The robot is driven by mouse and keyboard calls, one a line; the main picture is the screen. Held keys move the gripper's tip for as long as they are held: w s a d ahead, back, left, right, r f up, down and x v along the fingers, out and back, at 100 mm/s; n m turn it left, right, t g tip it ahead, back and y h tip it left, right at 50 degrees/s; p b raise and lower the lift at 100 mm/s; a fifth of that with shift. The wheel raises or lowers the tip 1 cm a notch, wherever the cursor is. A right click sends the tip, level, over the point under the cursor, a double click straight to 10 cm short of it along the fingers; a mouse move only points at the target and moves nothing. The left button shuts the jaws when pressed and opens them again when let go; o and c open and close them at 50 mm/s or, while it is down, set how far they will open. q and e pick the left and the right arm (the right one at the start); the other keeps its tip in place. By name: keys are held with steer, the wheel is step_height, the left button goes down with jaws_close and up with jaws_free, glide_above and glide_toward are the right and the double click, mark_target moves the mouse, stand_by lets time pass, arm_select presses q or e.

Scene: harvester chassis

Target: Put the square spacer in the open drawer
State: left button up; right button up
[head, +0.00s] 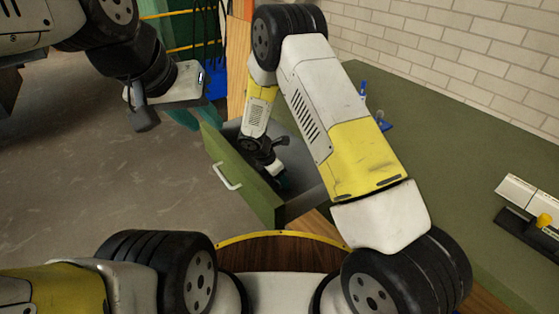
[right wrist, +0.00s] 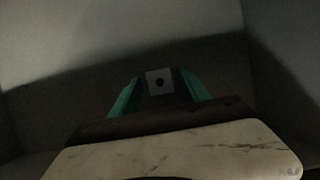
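The open drawer (head: 245,181) has a green front with a pale handle and a grey inside. My right arm reaches down into it, and my right gripper (head: 284,181) is inside, mostly hidden in the head view. In the right wrist view its teal fingers (right wrist: 160,84) stand apart. A small light square with a dark central hole, which looks like the square spacer (right wrist: 160,75), shows between them, with dark gaps at its sides. The view is dim; whether it rests on the drawer floor is unclear.
A green worktop (head: 460,165) extends right of the drawer, with small blue items (head: 383,122) near my right arm and a metal and black fixture with a yellow knob (head: 543,220). A brick wall stands behind. The floor left of the drawer is clear.

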steer(key=shift+r, duration=0.1)
steer(key=v, duration=1.2)
steer(key=s+d+r+m+y, duration=0.1)
steer(key=d+r+m, duration=0.2)
steer(key=r, duration=0.2)
steer(key=s+d+r+m, duration=0.1)
steer(key=d+r+m, duration=0.2)
steer(key=r, duration=0.3)
steer(key=s+d+r+m+t+y, duration=0.1)
steer(key=s+d+r+m+y, duration=0.1)
steer(key=s+d+r+m, duration=0.4)
steer(key=s+d+r+m+t+y, duration=0.2)
steer(key=s+d+r+m, duration=0.4)
steer(key=s+r+m, duration=0.6)
steer(key=s+y, duration=0.1)
steer(key=s, duration=0.2)
steer(key=shift+s+d+r+m, duration=0.2)
steer(key=shift+s+d+m, duration=0.05)
steer(key=shift+d+m, duration=0.1)
